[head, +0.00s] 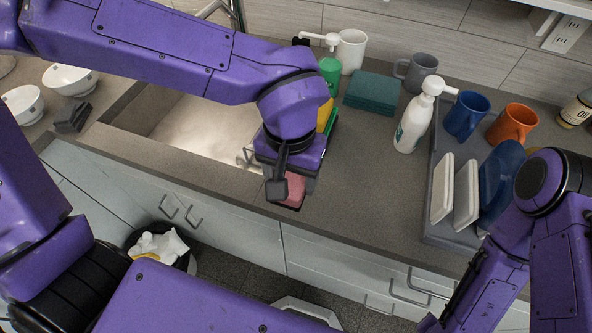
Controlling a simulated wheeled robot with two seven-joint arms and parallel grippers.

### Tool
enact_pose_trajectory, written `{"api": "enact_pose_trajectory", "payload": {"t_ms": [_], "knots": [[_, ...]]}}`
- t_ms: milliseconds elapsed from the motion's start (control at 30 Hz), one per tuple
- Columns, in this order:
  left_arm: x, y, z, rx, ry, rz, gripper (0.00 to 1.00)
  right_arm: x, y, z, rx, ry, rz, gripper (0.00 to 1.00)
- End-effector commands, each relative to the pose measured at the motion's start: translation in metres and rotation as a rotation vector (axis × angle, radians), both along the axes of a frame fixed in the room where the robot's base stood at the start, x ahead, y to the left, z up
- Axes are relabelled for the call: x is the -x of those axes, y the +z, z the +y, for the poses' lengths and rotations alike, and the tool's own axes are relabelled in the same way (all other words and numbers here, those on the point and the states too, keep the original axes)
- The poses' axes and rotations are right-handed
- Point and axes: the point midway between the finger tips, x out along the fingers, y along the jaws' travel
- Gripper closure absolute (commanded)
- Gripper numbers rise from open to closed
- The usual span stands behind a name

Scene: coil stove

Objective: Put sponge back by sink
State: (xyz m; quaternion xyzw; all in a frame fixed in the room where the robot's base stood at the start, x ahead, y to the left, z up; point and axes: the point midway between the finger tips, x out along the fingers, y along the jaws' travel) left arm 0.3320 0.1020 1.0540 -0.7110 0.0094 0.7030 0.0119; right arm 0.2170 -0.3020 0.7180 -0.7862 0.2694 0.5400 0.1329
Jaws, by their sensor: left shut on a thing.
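My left gripper (289,188) is low over the counter's front edge, just right of the sink (192,122). It is shut on a pink block that looks like a sponge (295,188); the gripper hides much of it. Whether the block touches the counter, I cannot tell. Behind the gripper, a yellow and green piece (326,116) shows beside the sink, partly hidden by my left arm. My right gripper (450,308) is at the lower right in front of the cabinets, and its jaw opening is unclear.
Right of the sink stand a green container (330,70), folded teal cloths (371,92) and a white pump bottle (412,125). Mugs and a dish rack (440,228) with plates fill the right. Bowls (70,79) stand left. Counter (355,180) between gripper and rack is clear.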

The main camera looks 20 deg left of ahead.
Motion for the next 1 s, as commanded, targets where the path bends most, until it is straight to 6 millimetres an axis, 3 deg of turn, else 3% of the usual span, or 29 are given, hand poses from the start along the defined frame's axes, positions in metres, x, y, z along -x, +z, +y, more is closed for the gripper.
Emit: {"api": "enact_pose_trajectory", "payload": {"t_ms": [33, 200, 433, 600, 967, 1000], "knots": [[-0.013, -0.004, 0.003, -0.004, 0.004, 0.002, 0.63, 0.0, 0.004, 0.0, 0.001, 0.0, -0.001, 1.0], [-0.039, -0.041, 0.009, -0.003, 0.0, 0.003, 0.63, -0.001, 0.003, 0.0, 0.0, 0.0, -0.001, 1.0], [-0.061, -0.067, 0.013, -0.004, -0.004, 0.002, 0.63, 0.0, 0.004, 0.0, 0.001, 0.0, -0.001, 1.0], [-0.059, -0.094, 0.012, -0.002, -0.006, 0.002, 0.63, 0.0, 0.001, 0.0, 0.0, 0.0, -0.001, 1.0], [-0.059, -0.098, 0.011, 0.0, -0.004, 0.001, 0.63, 0.0, 0.002, 0.0, 0.0, 0.0, -0.001, 1.0], [-0.059, -0.098, 0.011, 0.0, -0.005, 0.0, 0.31, 0.0, 0.002, 0.0, 0.0, 0.0, -0.001, 1.0]]}}
